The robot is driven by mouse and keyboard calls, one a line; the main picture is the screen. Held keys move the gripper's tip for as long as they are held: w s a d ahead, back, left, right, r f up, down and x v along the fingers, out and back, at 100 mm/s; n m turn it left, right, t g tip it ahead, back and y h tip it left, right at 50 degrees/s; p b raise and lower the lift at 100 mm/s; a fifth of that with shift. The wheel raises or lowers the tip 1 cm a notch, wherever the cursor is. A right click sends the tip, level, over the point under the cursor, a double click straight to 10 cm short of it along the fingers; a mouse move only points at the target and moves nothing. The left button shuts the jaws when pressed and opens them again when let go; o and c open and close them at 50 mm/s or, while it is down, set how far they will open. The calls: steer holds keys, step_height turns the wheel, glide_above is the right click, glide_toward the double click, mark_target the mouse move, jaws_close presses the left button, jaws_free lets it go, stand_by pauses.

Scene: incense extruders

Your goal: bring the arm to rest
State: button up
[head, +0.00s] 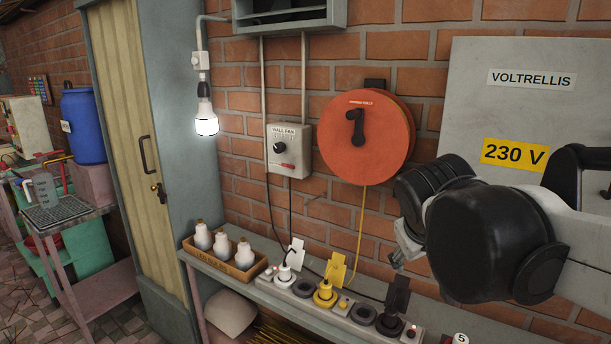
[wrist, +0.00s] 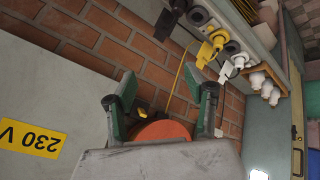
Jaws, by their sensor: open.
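My gripper (head: 404,250) is at the right in the head view, above the shelf and in front of the brick wall. My own arm hides part of it there. In the wrist view the two fingers of my gripper (wrist: 163,105) stand apart with nothing between them. The wall and the orange cable reel (wrist: 168,131) show behind them. In the head view the reel (head: 366,137) hangs on the wall to the left of my arm.
The shelf (head: 222,283) holds a row of sockets with a yellow plug (head: 325,293) and a box (head: 254,269) of white bulbs. A grey panel (head: 459,95) marked 230 V is behind my arm. A lit bulb (head: 206,123) hangs left of the wall-fan switch box (head: 289,151).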

steer(key=s+f+m+y, duration=0.2)
steer(key=s+f, duration=0.7)
steer(key=s, duration=0.5)
steer(key=shift+a+m+y, duration=0.2)
steer(key=shift+m+y, duration=0.2)
steer(key=shift+m, duration=0.1)
steer(key=shift+c, duration=0.5)
stand_by(0.5)
